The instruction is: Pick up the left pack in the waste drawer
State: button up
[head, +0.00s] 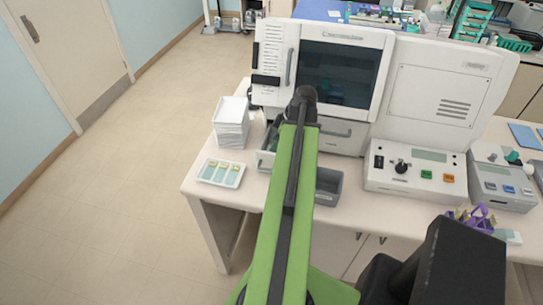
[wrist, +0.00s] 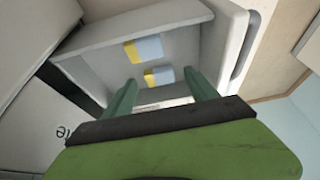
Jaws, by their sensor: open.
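The open grey waste drawer (wrist: 90,58) fills the middle of the wrist view. Two small blue-and-yellow packs lie on its floor, one farther up the picture (wrist: 146,48) and one lower (wrist: 159,76). My gripper (wrist: 163,80) is open, its two green fingers reaching into the drawer on either side of the lower pack. I cannot tell whether they touch it. A pale strip shows between the fingers nearer the palm. In the head view my arm covers most of the drawer (head: 264,160) and the packs are hidden.
The white machine (head: 340,80) stands behind the drawer. A white stack (head: 231,122) and a tray of slides (head: 221,173) are on the counter to the left. A dark grey bin (head: 328,187) is right of my arm. Control boxes (head: 415,171) stand farther right.

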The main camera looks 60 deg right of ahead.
jog(key=shift+w+f, duration=0.15)
jog(key=shift+f, duration=0.4)
jog(key=shift+r, duration=0.2)
jog(key=c, duration=1.4)
jog(key=shift+c, duration=0.2)
jog(key=shift+r+p, duration=0.25)
jog(key=shift+p, duration=0.15)
notch_tip(320, 180, up, 12)
jog(key=p, duration=1.2)
jog(key=s+d, duration=0.3)
jog(key=s, duration=0.6)
jog(key=s+d+f+b, duration=0.1)
jog(key=s+d, duration=0.2)
jog(key=s, duration=0.7)
